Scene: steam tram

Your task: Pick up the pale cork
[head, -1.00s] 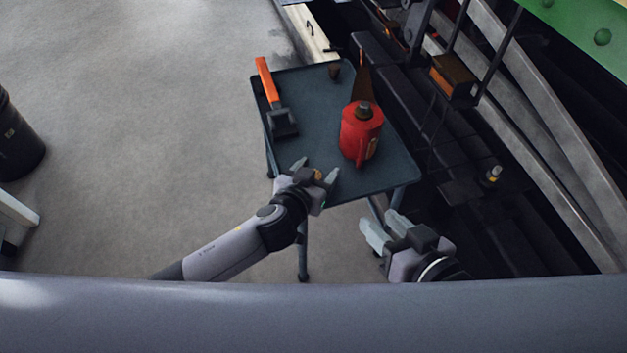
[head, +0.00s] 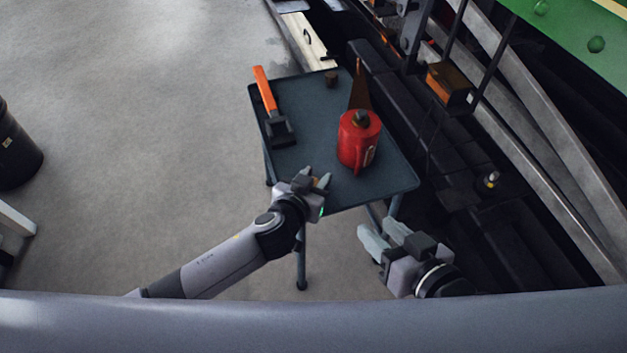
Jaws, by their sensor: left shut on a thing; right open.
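The pale cork (head: 315,182) is a small tan piece between the fingers of my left gripper (head: 316,177), partly hidden by them. My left gripper is shut on it, at the near edge of the dark blue-grey table (head: 330,120). From this view I cannot tell whether the cork still touches the tabletop. My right gripper (head: 382,236) is open and empty, below and right of the table's near edge.
A red oil can (head: 357,145) with a brown spout stands on the table's right side. An orange-handled hammer (head: 268,100) lies at left. A small dark brown cork-like piece (head: 331,79) stands at the back. Dark tram machinery (head: 440,150) borders the right.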

